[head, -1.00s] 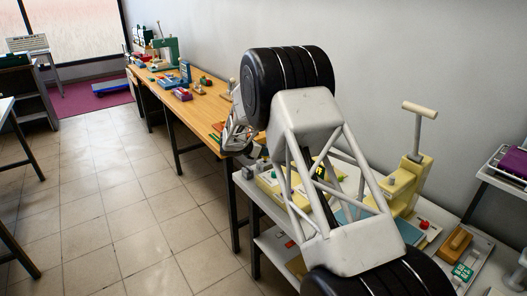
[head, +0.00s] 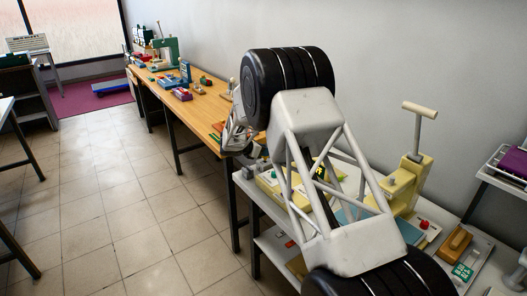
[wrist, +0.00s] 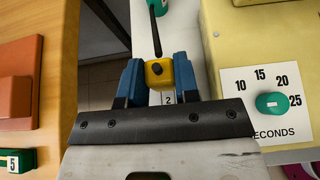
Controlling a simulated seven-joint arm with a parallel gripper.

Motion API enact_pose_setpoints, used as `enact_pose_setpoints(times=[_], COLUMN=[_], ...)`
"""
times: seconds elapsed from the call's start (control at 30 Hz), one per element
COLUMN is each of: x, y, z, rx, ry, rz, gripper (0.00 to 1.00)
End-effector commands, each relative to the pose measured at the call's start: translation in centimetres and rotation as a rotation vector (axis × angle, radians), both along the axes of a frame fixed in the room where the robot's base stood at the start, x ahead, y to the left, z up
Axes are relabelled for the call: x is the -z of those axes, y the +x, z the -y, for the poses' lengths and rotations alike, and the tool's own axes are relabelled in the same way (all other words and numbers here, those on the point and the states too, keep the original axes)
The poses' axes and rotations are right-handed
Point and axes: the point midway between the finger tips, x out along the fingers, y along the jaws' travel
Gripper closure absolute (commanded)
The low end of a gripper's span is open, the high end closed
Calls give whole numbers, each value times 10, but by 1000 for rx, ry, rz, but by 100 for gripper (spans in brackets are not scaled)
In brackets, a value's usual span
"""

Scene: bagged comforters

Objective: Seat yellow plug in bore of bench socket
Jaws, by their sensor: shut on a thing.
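In the wrist view my gripper (wrist: 159,76) has its two blue fingers shut on the yellow plug (wrist: 158,82). The plug is a small yellow block with a dark round spot on its face. A black rod or cable (wrist: 154,30) runs upward from just beyond it. A small white label with a "2" shows just below the plug, partly hidden by the gripper. I cannot pick out the bench socket or its bore in either view. In the head view my arm hides the plug and fingertips.
Right of the plug in the wrist view is a pale yellow box (wrist: 256,38) with a seconds dial and green knob (wrist: 272,103). To the left, an orange block (wrist: 15,100) and a green block (wrist: 18,161) marked "5" sit on a wooden top (wrist: 55,40). Floor shows in the gap between.

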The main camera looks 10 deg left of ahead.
Motion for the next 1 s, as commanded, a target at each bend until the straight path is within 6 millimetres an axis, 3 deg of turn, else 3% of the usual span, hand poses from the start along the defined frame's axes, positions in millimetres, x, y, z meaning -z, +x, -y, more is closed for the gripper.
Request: enact_pose_setpoints(times=[1.0], x=[11], y=[0], z=[0], rx=[0], ry=[0], rz=[0], gripper=[94])
